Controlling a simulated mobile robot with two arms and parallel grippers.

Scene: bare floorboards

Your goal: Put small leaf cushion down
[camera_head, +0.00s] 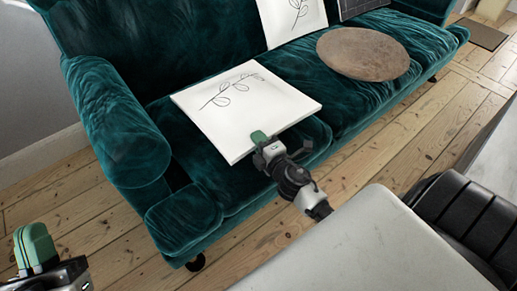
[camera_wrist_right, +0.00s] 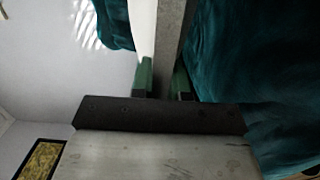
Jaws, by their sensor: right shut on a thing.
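The small leaf cushion (camera_head: 225,118), a flat white square with a black leaf-sprig drawing, lies roughly level over the left part of the teal sofa seat in the head view. My right gripper (camera_head: 262,141) is shut on its near edge. In the right wrist view the cushion (camera_wrist_right: 172,40) runs between the green fingertips of this gripper (camera_wrist_right: 163,82). I cannot tell whether the cushion touches the seat. My left gripper (camera_head: 36,247) is low at the left of the head view, away from the sofa, with its green fingers together and nothing seen between them.
The teal velvet sofa (camera_head: 128,140) has a rounded left arm. A second white leaf cushion (camera_head: 290,18) leans at the back. A round brown cushion (camera_head: 362,54) lies on the seat to the right, and a dark cushion (camera_head: 360,7) is behind it. Bare floorboards (camera_head: 420,125) lie in front.

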